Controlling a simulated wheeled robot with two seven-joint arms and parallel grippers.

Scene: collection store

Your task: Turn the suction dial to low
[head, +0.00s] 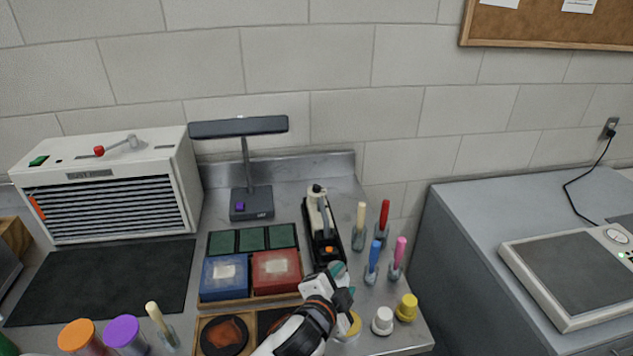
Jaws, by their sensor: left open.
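I cannot tell for sure which part is the suction dial. A pale box unit with a dark louvred front (120,207) stands at the left against the wall. My left gripper (342,284) is open, over the middle bench near the black stand, far from both units. My right gripper is not in view.
A desk lamp (245,180), a blue box (223,291), a red box (275,286) and a black stand with an orange button (329,250) crowd the middle. Several coloured upright tools and jars surround my gripper. A dark mat (100,280) lies clear. A gap separates bench and right cabinet (465,250).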

